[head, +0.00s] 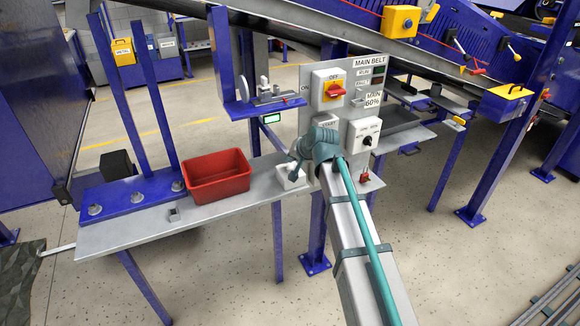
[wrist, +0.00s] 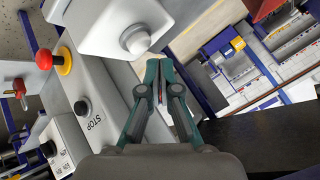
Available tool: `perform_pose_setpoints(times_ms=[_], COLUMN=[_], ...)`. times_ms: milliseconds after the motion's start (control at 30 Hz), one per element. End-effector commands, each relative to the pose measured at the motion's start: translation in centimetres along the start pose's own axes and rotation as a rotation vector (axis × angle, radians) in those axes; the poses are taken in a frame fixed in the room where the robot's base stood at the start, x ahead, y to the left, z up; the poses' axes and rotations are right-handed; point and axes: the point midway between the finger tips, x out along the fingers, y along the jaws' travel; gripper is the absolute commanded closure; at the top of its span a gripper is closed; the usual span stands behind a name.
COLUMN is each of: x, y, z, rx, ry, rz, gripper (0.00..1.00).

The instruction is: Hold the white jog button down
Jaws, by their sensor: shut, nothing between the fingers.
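The white jog button (wrist: 136,39) is a round white cap on a pale box (wrist: 110,22) at the top of the wrist view. In the head view a pale box (head: 291,177) stands on the grey bench beside the panel; its button cannot be made out there. My gripper (wrist: 159,64) is shut and empty, its teal fingers together. In the wrist view its tips show just below and right of the button, with a small gap in the picture; depth is hard to judge. In the head view my gripper (head: 294,165) is above the box, partly hidden by my wrist.
The main belt panel (head: 312,75) rises behind, with a red switch (head: 335,90). A STOP button (wrist: 82,107) and a red mushroom button (wrist: 44,59) show left in the wrist view. A red bin (head: 217,184) stands left on the bench (head: 140,231).

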Motion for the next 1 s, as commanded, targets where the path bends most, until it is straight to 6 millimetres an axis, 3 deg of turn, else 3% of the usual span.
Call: perform_pose_setpoints(times_ms=[500, 1000], x=[-3.2, -3.3], y=[-2.3, -2.4], z=[-2.4, -2.4], rx=[-0.001, 0.000], ry=[0.001, 0.000], rz=[0.000, 0.000], gripper=[1.00, 1.00])
